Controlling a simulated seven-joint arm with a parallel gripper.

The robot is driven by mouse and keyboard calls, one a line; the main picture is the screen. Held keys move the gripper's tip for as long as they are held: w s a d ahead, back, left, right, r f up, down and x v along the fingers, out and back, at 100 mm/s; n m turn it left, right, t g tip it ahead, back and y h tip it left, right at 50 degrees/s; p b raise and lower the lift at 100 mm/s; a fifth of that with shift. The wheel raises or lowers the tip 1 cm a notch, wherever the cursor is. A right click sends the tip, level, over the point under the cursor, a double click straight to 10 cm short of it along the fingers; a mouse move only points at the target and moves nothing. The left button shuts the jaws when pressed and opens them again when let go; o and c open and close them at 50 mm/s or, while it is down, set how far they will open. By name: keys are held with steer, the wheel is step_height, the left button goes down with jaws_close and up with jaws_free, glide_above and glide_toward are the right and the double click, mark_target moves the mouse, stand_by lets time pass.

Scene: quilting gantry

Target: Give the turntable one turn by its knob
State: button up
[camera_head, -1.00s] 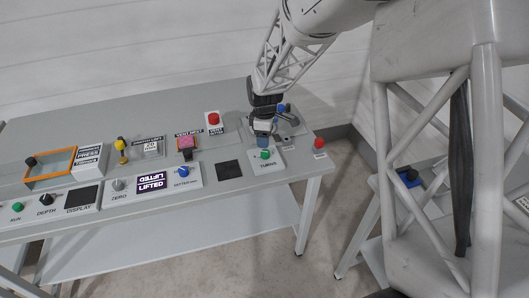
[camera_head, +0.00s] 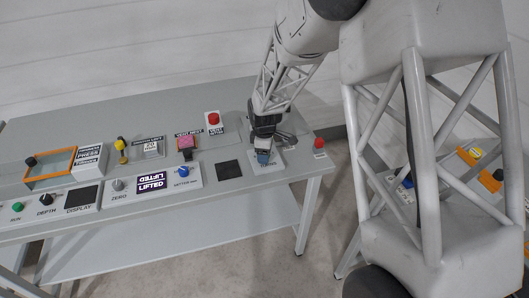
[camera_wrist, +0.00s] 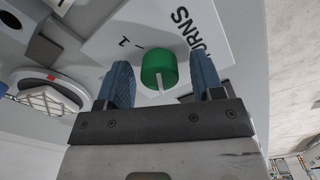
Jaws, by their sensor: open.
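A green knob (camera_wrist: 158,68) with a white pointer mark sits on a white plate (camera_wrist: 206,22) marked "TURNS" and "1". In the wrist view it shows between the two blue fingertips of my gripper (camera_wrist: 160,82), which is open, with a gap on each side. I cannot tell how far the fingers reach down beside it. In the head view my gripper (camera_head: 263,158) is over the plate (camera_head: 272,167) and hides the knob. The grey turntable (camera_head: 285,139) is behind the gripper and mostly hidden.
A red button (camera_head: 319,143) is at the table's right corner, and another red button (camera_head: 213,118) stands further back. A dark square (camera_head: 229,170) and a blue knob (camera_head: 183,171) lie left of my gripper. The back of the table is clear.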

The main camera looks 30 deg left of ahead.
steer(key=c, duration=0.9)
